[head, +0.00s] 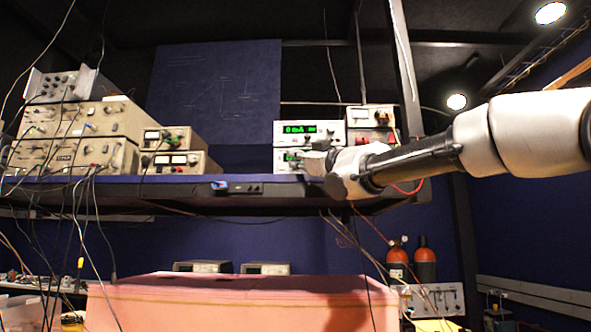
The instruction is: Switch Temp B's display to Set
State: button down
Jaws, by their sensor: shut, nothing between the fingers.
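The upper instrument (310,132) shows lit green characters, too small to read for certain. My gripper (316,162) is shut and empty, in front of the lower instrument. I cannot tell whether it touches the panel.
The shelf (150,181) carries beige instruments (105,155) with many hanging cables at the left. A power unit (371,119) stands right of the displays, with a red cable below it. A pink foam block (240,300) and orange cylinders (425,262) are lower down.

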jog(key=shift+s, duration=1.75)
